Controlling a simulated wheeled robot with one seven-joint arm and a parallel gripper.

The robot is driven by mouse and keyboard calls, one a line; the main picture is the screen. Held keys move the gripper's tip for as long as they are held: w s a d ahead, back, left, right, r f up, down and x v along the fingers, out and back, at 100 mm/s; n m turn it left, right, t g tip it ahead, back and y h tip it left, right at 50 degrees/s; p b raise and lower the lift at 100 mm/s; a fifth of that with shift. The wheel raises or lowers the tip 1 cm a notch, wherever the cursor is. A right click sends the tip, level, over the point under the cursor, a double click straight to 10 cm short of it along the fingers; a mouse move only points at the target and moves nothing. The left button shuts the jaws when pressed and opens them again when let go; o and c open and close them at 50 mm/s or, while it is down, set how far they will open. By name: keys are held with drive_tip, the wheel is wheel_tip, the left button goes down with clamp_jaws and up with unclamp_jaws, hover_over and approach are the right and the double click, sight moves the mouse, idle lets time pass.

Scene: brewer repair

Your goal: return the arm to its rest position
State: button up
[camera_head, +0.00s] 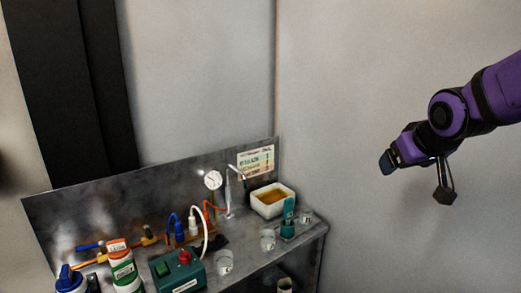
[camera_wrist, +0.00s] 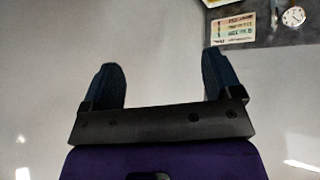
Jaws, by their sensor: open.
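My purple arm reaches in from the right edge of the head view, raised beside the bare wall. My gripper (camera_head: 388,162) is at its left end, above and to the right of the bench, apart from everything there. In the wrist view my gripper (camera_wrist: 165,82) shows two dark blue fingers set wide apart. Nothing is between them. Behind the fingers is plain pale wall.
A metal bench (camera_head: 250,252) stands at lower left with a white basin (camera_head: 272,213) of amber liquid, clear cups (camera_head: 268,240), a green box (camera_head: 180,275) and bottles (camera_head: 124,268). A gauge (camera_head: 212,180) and label card (camera_head: 256,162) are on its backboard. Space around my arm looks free.

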drive_tip(key=s+r+m+g, duration=0.1)
drive_tip(key=s+r+g, duration=0.1)
drive_tip(key=s, duration=1.8)
drive_tip(key=shift+a+m+g, duration=0.2)
drive_tip(key=shift+m+g, duration=0.2)
drive_tip(key=shift+g, duration=0.1)
